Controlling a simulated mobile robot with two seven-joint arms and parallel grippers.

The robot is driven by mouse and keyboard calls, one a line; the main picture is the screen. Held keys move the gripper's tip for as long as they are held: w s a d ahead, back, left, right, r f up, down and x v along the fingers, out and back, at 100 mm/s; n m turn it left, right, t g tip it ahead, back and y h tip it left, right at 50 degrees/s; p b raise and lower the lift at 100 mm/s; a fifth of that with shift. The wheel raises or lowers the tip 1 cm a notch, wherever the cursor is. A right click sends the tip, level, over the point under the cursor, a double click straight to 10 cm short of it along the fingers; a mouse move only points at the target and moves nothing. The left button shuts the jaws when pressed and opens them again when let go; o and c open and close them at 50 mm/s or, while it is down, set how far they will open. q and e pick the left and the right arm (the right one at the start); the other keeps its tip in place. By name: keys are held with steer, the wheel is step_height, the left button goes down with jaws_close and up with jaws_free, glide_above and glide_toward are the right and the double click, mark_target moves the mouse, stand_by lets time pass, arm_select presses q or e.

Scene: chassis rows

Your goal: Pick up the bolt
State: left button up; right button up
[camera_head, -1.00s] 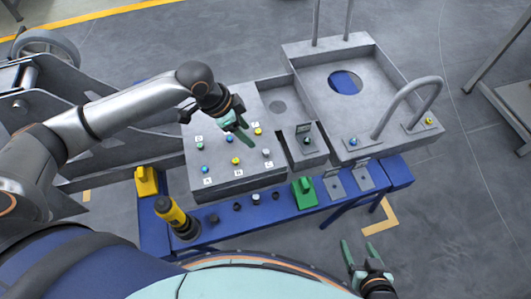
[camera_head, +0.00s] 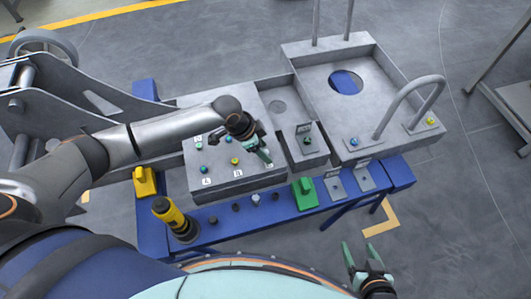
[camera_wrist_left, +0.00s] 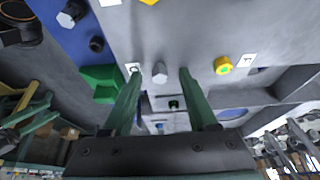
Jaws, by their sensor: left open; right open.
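My left gripper (camera_head: 262,156) is open over the front right of the grey chassis block. Its green fingers also show in the left wrist view (camera_wrist_left: 159,78). There a grey bolt (camera_wrist_left: 160,74) appears between the two fingertips, not gripped; in the head view the gripper hides that spot. A yellow bolt (camera_wrist_left: 223,65) lies right of the fingers in the wrist view. My right gripper (camera_head: 358,256) is open and empty, low right.
The blue bench (camera_head: 222,233) in front carries a yellow-and-black tool (camera_head: 170,213), a green block (camera_head: 303,193) and several small fasteners. A grey tray (camera_head: 393,112) with tall handles stands at the right. A smaller grey tray (camera_head: 306,155) is beside the block.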

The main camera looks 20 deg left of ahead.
arm_select(q)
steer(key=shift+c, duration=0.3)
jaws_close()
steer(key=shift+r, duration=0.1)
